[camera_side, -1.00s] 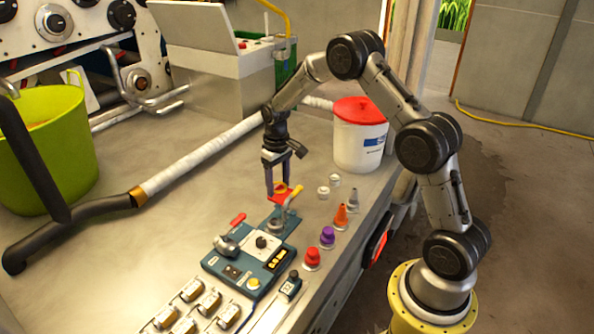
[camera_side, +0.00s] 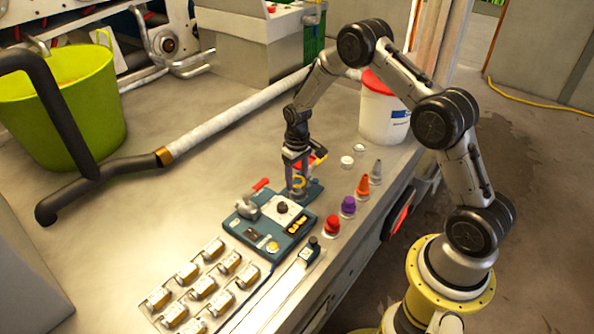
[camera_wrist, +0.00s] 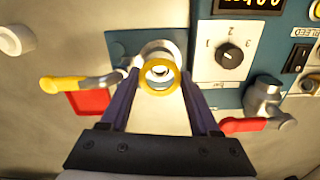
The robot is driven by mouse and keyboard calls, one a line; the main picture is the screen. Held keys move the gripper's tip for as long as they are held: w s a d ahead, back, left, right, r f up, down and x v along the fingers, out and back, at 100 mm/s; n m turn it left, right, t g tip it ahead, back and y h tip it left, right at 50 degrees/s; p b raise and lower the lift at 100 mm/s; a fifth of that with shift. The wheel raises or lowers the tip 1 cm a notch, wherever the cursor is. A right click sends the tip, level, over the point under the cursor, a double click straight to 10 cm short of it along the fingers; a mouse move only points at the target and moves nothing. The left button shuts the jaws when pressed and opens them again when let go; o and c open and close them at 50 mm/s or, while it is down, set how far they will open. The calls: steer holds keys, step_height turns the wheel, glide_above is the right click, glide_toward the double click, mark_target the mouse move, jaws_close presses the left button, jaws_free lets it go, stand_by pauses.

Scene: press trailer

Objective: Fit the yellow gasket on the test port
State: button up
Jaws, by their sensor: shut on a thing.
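My gripper (camera_wrist: 160,84) points down over the test port (camera_wrist: 156,48) at the far end of the blue test unit (camera_side: 270,244). It is shut on the yellow gasket (camera_wrist: 160,73), a ring that also shows between the fingers in the side view (camera_side: 299,181). In the wrist view the ring overlaps the port's metal end, with the port visible through its hole. I cannot tell whether the gasket touches the port or is still just above it.
A yellow-handled lever (camera_wrist: 62,84) and a red square (camera_wrist: 92,101) are beside the port. A red-handled valve (camera_wrist: 243,125) and a dial (camera_wrist: 229,55) are on the unit. Red (camera_side: 332,224), purple (camera_side: 348,205) and orange (camera_side: 362,187) nozzles stand to the right. A white bucket (camera_side: 384,122) stands behind.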

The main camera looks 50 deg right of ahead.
steer(key=shift+f, duration=0.95)
steer(key=shift+f, duration=0.65)
stand_by(0.8)
steer(key=o, duration=0.5)
steer(key=shift+o, duration=0.2)
steer(key=shift+r, duration=0.1)
step_height(320, 180, up, 11)
stand_by(0.8)
step_height(320, 180, up, 9)
stand_by(0.9)
